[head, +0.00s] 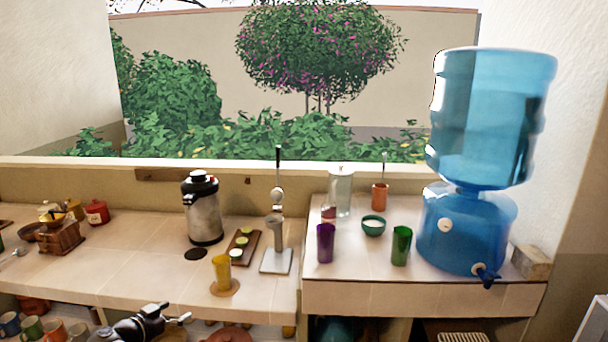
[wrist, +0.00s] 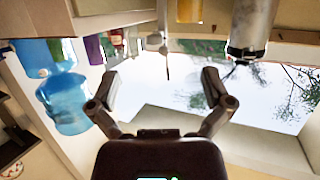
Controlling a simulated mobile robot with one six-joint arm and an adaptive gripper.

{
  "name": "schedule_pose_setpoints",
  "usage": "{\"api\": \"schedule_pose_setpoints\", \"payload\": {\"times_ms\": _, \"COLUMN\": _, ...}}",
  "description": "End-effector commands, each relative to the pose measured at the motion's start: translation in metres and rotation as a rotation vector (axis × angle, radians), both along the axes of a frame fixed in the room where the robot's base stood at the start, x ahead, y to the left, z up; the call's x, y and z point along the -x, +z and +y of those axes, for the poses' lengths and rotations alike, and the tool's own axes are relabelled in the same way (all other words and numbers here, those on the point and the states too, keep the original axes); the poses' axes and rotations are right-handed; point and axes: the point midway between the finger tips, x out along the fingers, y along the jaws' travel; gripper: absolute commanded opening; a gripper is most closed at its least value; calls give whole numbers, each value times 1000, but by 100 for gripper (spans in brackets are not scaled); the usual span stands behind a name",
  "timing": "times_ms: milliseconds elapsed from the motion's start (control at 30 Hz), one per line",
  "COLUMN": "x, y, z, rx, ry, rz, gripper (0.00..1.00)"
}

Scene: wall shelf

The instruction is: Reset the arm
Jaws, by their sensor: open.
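My gripper (head: 178,314) shows at the bottom of the head view, below the front edge of the left counter, in front of the lower shelf. In the wrist view my gripper (wrist: 162,90) has its two dark fingers spread wide apart, with nothing between them but the bright window behind. The wrist picture is upside down. It shows the steel airpot (wrist: 252,28) and the blue water dispenser (wrist: 62,95) beyond the fingers. My gripper is empty and touches nothing that I can see.
A tiled counter (head: 130,275) holds a steel airpot (head: 202,215), a yellow cup (head: 221,270) and a citrus press (head: 277,240). The raised right counter (head: 345,268) bears purple and green cups and a large blue water dispenser (head: 468,230). Mugs (head: 32,328) stand on the shelf below.

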Motion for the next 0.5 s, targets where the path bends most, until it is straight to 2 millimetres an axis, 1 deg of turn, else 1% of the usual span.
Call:
{"api": "schedule_pose_setpoints", "payload": {"times_ms": 200, "x": -1, "y": 0, "z": -2, "rx": 1, "ry": -3, "rz": 3, "gripper": 100}}
{"api": "schedule_pose_setpoints", "payload": {"times_ms": 500, "x": -12, "y": -8, "z": -31, "rx": 23, "ry": -30, "rz": 68, "gripper": 100}}
